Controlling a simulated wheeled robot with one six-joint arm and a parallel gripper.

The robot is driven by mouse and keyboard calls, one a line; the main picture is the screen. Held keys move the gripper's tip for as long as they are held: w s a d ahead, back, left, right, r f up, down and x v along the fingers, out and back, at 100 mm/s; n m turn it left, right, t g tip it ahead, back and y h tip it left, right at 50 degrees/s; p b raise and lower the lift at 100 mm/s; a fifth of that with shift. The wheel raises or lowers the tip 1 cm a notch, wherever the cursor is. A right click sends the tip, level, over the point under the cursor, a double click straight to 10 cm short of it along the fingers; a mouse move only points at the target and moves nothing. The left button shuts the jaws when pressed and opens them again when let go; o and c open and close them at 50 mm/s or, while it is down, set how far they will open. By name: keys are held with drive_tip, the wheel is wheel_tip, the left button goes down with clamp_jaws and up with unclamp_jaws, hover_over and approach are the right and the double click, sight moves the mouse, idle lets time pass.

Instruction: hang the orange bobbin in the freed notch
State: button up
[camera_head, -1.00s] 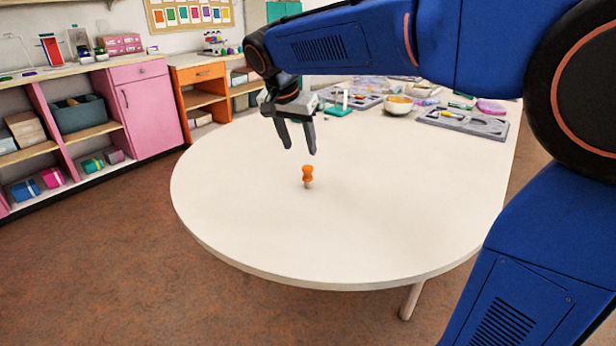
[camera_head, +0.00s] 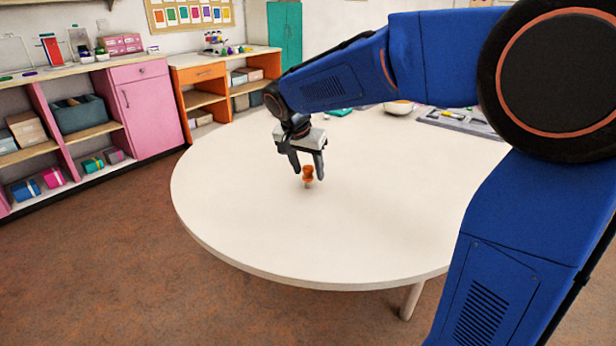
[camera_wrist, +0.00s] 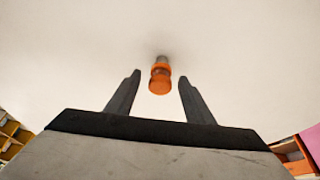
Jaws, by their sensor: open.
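The orange bobbin (camera_head: 308,173) stands upright on the round white table. My gripper (camera_head: 308,177) is low over the table with its two fingers at either side of the bobbin. In the wrist view the bobbin (camera_wrist: 160,78) shows between and a little beyond the fingertips (camera_wrist: 160,76), with a gap on each side. The gripper is open and holds nothing. No notch can be made out in these views.
The white table (camera_head: 270,235) is clear around the bobbin. A grey tray (camera_head: 455,122) and a pale bowl (camera_head: 398,107) are at the back right, partly hidden by my arm. Pink (camera_head: 150,110) and orange (camera_head: 203,75) cabinets stand behind at the left.

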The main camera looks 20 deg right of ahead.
sight(308, 167)
clamp_jaws()
wheel_tip(308, 167, up, 10)
idle(0.7)
